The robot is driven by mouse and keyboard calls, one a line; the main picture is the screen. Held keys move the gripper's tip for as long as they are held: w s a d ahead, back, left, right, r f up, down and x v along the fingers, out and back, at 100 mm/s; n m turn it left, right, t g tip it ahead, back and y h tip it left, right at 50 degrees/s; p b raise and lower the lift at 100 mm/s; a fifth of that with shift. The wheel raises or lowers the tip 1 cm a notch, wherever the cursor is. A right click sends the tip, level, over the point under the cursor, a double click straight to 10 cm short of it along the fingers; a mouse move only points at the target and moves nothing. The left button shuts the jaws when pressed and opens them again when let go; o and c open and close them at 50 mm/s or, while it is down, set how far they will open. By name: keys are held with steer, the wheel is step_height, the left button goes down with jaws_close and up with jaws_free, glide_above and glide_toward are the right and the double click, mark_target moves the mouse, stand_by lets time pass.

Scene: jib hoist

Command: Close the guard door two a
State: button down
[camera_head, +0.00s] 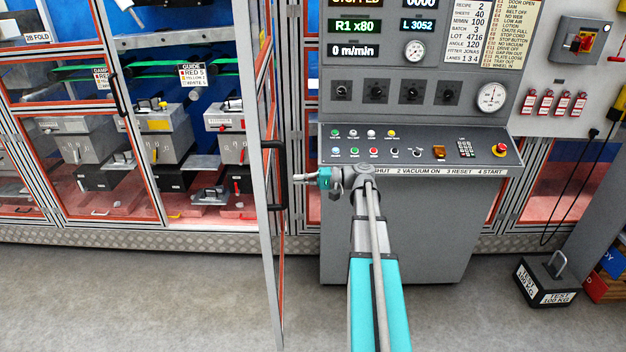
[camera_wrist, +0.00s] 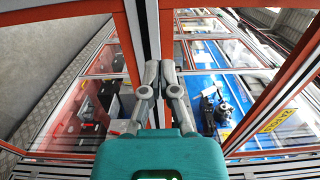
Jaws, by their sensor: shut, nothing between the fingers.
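A guard door (camera_head: 268,230) with a grey and orange frame stands swung open, nearly edge-on to me, in the middle of the head view; I take it to be door two a, but I read no such label on it. A black bar handle (camera_head: 275,165) is on it. My gripper (camera_head: 303,178) is just right of the handle, fingers pointing left at it. I cannot tell whether they touch. In the wrist view my gripper (camera_wrist: 160,70) has its fingertips together and empty, in front of upright frame bars (camera_wrist: 151,28). The handle is not clear there.
Left of the door, the open bay shows grey units (camera_head: 165,130) inside. A closed door (camera_head: 80,150) is further left. A control console (camera_head: 400,225) stands close to the right of my arm. A test weight (camera_head: 545,283) sits on the floor at right. Floor (camera_head: 130,300) at left is clear.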

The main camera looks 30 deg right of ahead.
steer(key=x, duration=0.7)
steer(key=shift+a, duration=0.15)
stand_by(0.3)
